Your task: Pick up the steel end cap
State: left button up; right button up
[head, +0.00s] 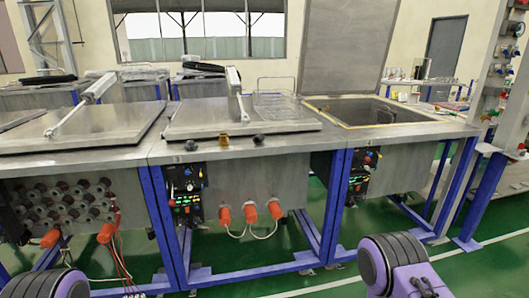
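Three small objects sit in a row on the front edge of the middle steel bench. One is a brass-coloured piece (224,140). A dark grey rounded piece (192,144) is to its left, and another dark rounded piece (258,139) is to its right. Either dark piece could be the steel end cap; they are too small to tell. Purple and black links of my arms show at the lower left and lower right corners. Neither of my grippers is in view, and nothing of mine touches the three pieces.
The bench (300,148) has a closed middle lid (205,118) with a cylinder and a wire basket (275,100) on it. The right tank (375,112) is open, its lid (340,45) raised. Orange plugs (250,213) and blue legs (160,222) are below the front edge.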

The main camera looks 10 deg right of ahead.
aim_at(258, 139)
jog(key=z, duration=0.65)
jog(key=i, duration=0.3)
jog(key=z, duration=0.7)
jog(key=i, duration=1)
jog(key=u, duration=0.6)
jog(key=i, duration=0.65)
jog(key=u, duration=0.7)
